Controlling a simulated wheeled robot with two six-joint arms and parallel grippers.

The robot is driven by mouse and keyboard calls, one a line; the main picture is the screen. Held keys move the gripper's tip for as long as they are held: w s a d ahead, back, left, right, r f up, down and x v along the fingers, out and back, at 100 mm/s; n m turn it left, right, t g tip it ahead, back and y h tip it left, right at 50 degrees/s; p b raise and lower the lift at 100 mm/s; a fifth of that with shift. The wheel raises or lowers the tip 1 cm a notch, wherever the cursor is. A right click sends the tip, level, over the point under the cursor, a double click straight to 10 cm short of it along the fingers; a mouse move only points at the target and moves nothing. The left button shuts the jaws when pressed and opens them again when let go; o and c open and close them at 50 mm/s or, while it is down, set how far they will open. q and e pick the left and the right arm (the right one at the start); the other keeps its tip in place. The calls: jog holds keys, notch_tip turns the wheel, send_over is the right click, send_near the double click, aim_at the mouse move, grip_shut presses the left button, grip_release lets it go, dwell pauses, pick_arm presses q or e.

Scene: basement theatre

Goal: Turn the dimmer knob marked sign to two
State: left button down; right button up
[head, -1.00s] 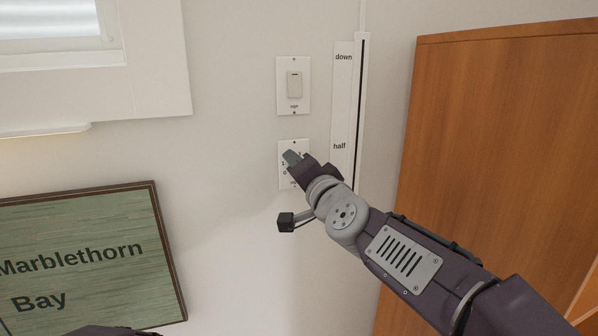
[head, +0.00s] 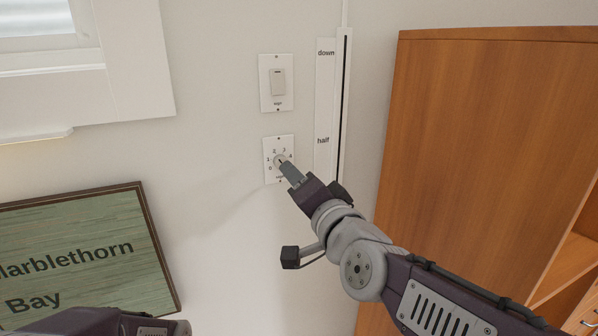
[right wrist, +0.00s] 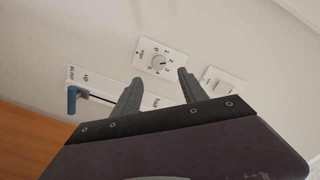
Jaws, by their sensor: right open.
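The dimmer plate (head: 270,172) is white with numbers around a small round knob, on the wall in the head view. The label and pointer setting are too small to read surely. My right gripper (right wrist: 160,78) is open and empty, its two fingers apart on either side of the knob's line of sight. In the head view the right gripper (head: 287,168) overlaps the plate's lower right; contact cannot be told. My left gripper is not in view.
A rocker switch plate (head: 264,88) is above the dimmer. A vertical blind slider (head: 341,110) marked down and half is just right of it, with a blue handle (right wrist: 72,99) in the wrist view. A wooden cabinet (head: 460,140) stands right; a framed sign (head: 75,225) hangs left.

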aim_at(281, 162)
jog(key=shift+f, duration=0.1)
jog(key=w+a+n+p, duration=0.2)
jog(key=w+n+p, duration=0.6)
jog(key=n, duration=0.3)
jog(key=shift+w+a+f+n+t, duration=0.15)
jog(key=shift+a+f+n+t, duration=0.15)
jog(key=shift+a+n, duration=0.1)
